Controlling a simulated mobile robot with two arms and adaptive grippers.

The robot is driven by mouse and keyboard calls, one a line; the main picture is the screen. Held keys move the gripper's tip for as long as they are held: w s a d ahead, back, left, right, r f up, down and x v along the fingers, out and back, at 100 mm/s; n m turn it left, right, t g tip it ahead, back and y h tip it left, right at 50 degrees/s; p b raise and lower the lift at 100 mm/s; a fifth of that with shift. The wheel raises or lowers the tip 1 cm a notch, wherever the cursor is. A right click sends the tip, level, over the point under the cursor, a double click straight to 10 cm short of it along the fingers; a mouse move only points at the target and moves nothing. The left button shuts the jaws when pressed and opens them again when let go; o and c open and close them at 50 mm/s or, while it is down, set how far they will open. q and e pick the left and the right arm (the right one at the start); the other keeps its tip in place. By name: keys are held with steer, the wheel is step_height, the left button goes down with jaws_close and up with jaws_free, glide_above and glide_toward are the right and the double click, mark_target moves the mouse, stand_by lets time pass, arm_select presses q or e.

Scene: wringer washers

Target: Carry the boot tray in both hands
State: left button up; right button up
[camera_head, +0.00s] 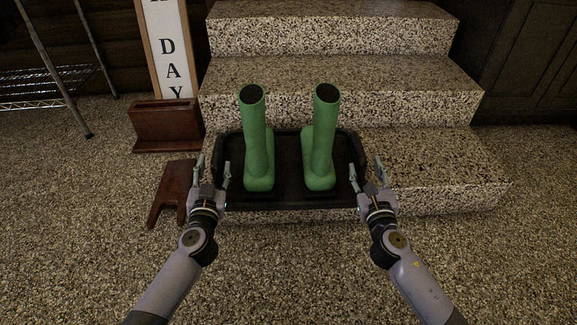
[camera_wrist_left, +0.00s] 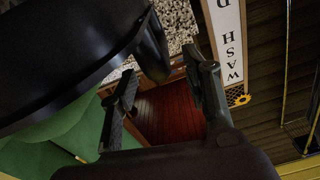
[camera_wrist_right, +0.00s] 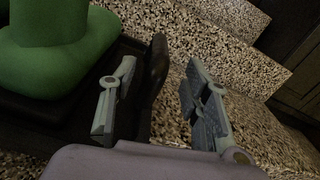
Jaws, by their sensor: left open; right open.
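The black boot tray (camera_head: 290,203) holds two upright green boots, the left boot (camera_head: 257,145) and the right boot (camera_head: 321,145). It appears to rest on the lowest speckled step. My left gripper (camera_head: 213,163) is open at the tray's left end. In the left wrist view the tray's dark rim (camera_wrist_left: 152,48) reaches toward the gap between the fingers; whether it lies between them is unclear. My right gripper (camera_head: 366,166) is open at the right end. In the right wrist view the tray's raised rim (camera_wrist_right: 155,78) shows between the spread fingers.
Speckled stone steps (camera_head: 340,80) rise behind the tray. A brown wooden box (camera_head: 166,125) and a notched wooden board (camera_head: 171,190) are at left, the board close to my left gripper. A lettered sign (camera_head: 168,55) and wire rack (camera_head: 45,80) stand behind. The front floor is clear.

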mark_target(217, 146)
arm_select(q)
steer(key=w, duration=0.7)
steer(key=shift+w+a, duration=0.2)
arm_select(e)
steer(key=w, duration=0.7)
steer(key=shift+w+a, duration=0.2)
arm_select(q)
steer(key=shift+c, duration=0.5)
arm_select(e)
steer(key=shift+c, duration=0.5)
arm_select(q)
jaws_close()
arm_select(e)
jaws_close()
arm_select(q)
steer(key=shift+r, duration=0.25)
arm_select(e)
steer(key=shift+r, duration=0.25)
